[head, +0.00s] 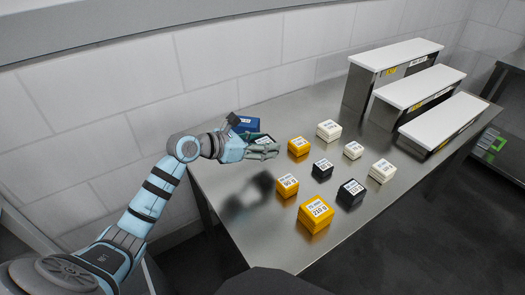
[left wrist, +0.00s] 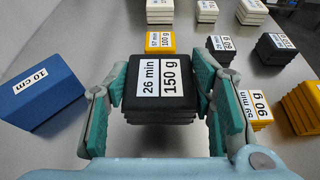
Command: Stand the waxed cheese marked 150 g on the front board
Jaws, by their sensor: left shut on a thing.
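The waxed cheese marked 150 g (left wrist: 162,82) is a black stacked block with a white label reading "26 min 150 g". My left gripper (head: 268,150) is shut on it, with a finger on each side in the left wrist view (left wrist: 165,95). In the head view the fingers mostly hide the cheese, which seems held above the left part of the steel table, with a dark shadow or reflection below. The front board (head: 440,119) is the lowest of three white-topped stands at the table's right end; its top is empty. My right gripper is not in view.
A blue block (left wrist: 41,97) marked 10 cm stands left of the held cheese. Several yellow, black and white labelled cheeses, such as the yellow 240 g one (head: 315,215), stand between my gripper and the boards. The middle board (head: 419,87) and rear board (head: 395,53) are empty.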

